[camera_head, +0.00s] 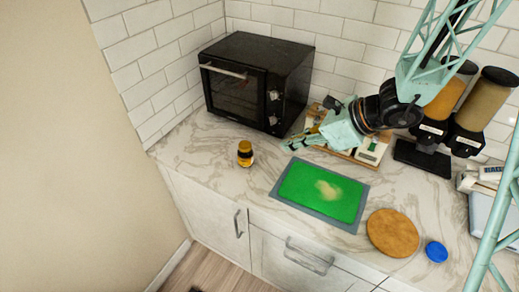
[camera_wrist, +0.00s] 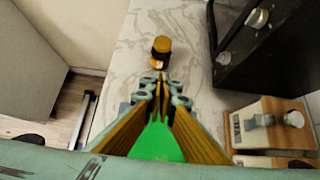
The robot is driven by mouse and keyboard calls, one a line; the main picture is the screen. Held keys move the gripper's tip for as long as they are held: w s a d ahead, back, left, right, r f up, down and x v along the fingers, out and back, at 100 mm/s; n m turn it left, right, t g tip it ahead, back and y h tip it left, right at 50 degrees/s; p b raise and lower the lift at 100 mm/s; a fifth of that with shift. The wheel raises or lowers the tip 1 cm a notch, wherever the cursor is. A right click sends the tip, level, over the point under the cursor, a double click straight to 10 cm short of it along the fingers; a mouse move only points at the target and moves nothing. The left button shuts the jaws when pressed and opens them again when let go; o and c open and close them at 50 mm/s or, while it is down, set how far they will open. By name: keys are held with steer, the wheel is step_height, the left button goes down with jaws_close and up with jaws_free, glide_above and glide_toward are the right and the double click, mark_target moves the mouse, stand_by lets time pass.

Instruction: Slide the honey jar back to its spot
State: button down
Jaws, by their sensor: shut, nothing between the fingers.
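A black oven (camera_head: 255,80) stands behind the jar. A green mat (camera_head: 320,193) lies on the counter to the right, with a round wooden board (camera_head: 392,233) and a blue lid (camera_head: 436,251) beyond. A wooden tray (camera_head: 345,155) and dispensers (camera_head: 470,110) stand at the back. Counter left of the jar is clear.

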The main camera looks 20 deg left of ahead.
steer(key=shift+a+f, duration=0.1)
steer(key=shift+f, duration=0.05)
glide_toward(251, 151)
step_height(251, 151, down, 4)
steer(key=a, duration=0.2)
steer(key=shift+w+a+b, duration=0.2)
steer(key=shift+a, duration=0.3)
steer(key=shift+w+a+b, duration=0.15)
steer(key=shift+w+a, duration=0.05)
steer(key=shift+a, duration=0.25)
stand_by(0.6)
